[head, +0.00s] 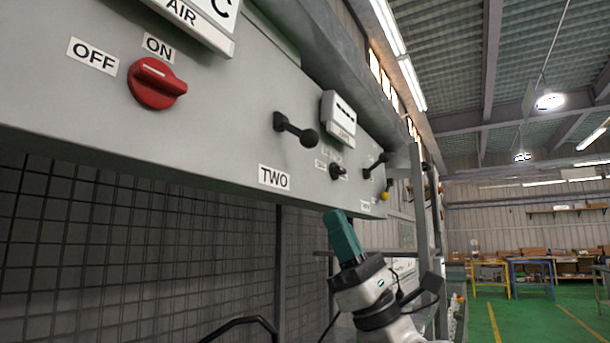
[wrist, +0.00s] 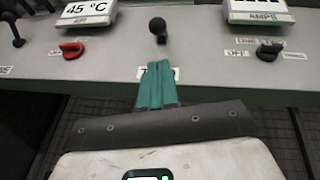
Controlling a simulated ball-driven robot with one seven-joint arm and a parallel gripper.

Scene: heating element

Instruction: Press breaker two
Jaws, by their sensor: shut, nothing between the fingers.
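The lever for breaker two (head: 295,130) is a black arm with a ball knob on the grey panel. It stands above the label "TWO" (head: 274,177). In the wrist view its black knob (wrist: 158,27) points up at the top middle. My gripper (head: 340,218) has teal fingers, shut and empty, below and to the right of the lever in the head view. In the wrist view the gripper (wrist: 157,68) is just below the knob, apart from it in the picture, and mostly covers the label behind it.
A red knob (head: 156,83) with OFF and ON labels is left of the lever. A white AMPS meter (head: 338,118) and another black lever (head: 376,164) are to the right. A wire mesh wall (head: 130,240) is below the panel.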

